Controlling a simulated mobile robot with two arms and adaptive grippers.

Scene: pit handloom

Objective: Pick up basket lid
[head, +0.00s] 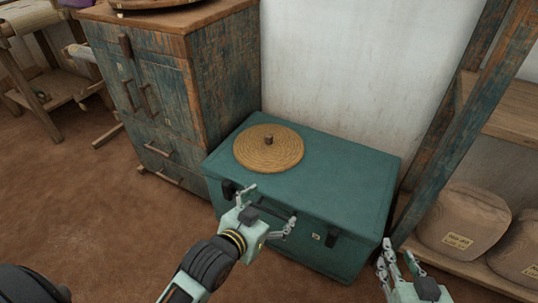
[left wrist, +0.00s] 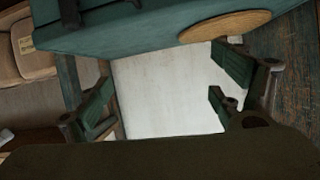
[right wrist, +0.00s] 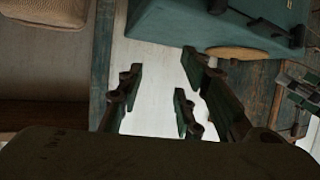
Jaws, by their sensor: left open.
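My right gripper (head: 398,255) is open and empty at the trunk's front right corner, farther from the lid.
A worn blue wooden cabinet (head: 225,75) stands left of the trunk. A shelf post (head: 445,125) and shelf with stuffed sacks (head: 462,220) stand on the right. A white wall (head: 340,60) is behind. The trunk top right of the lid is clear.

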